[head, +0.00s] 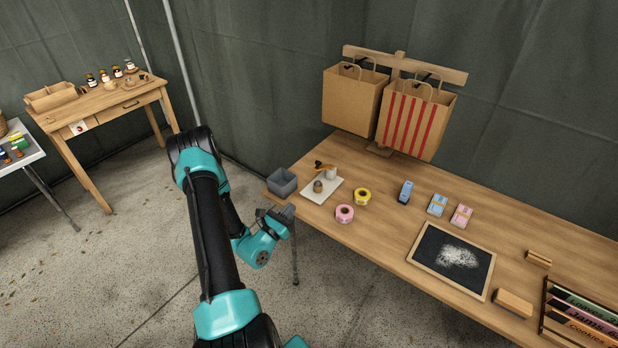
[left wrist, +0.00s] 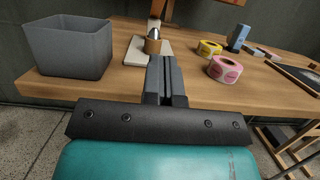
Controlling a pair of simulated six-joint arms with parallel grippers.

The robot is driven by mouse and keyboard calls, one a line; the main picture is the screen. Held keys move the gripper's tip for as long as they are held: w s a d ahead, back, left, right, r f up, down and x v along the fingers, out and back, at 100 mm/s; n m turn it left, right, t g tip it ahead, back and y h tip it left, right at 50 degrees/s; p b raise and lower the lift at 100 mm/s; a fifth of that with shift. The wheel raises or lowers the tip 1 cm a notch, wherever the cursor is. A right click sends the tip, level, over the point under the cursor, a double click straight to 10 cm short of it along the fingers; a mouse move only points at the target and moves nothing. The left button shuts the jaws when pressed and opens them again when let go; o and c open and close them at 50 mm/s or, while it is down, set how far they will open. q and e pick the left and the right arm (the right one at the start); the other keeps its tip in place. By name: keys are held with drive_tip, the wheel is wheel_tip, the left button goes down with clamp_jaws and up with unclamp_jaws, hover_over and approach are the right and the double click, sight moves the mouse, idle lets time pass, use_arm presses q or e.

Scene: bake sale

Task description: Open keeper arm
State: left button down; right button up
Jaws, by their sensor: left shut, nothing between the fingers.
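My left gripper (head: 284,213) is at the near left corner of the long wooden table, beside the grey bin. Its fingers are shut together with nothing between them, as the left wrist view (left wrist: 166,82) also shows. A wooden stand (head: 400,62) with a crossbar stands at the back of the table and carries a plain paper bag (head: 350,100) and a red-striped bag (head: 415,120). I cannot tell for certain which part is the keeper arm. My right gripper is not in view.
A grey bin (head: 282,182) sits at the table's left end. Near it is a white board (head: 312,195) with small items, then pink tape (head: 345,213) and yellow tape (head: 362,196). A chalkboard (head: 425,252) lies farther right.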

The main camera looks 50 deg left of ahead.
use_arm(q)
drive_tip(key=shift+a, duration=0.15)
approach(314, 169)
drive_tip(key=w+f, duration=0.2)
drive_tip(key=w, duration=0.1)
drive_tip(key=w+a+f, duration=0.1)
drive_tip(key=shift+w, duration=0.35)
drive_tip(key=w+r, duration=0.1)
drive_tip(key=r, duration=0.1)
drive_tip(key=w+r, duration=0.1)
drive_tip(key=shift+w+a+r, duration=0.15)
drive_tip(key=shift+a+r, duration=0.05)
drive_tip(key=shift+r, duration=0.2)
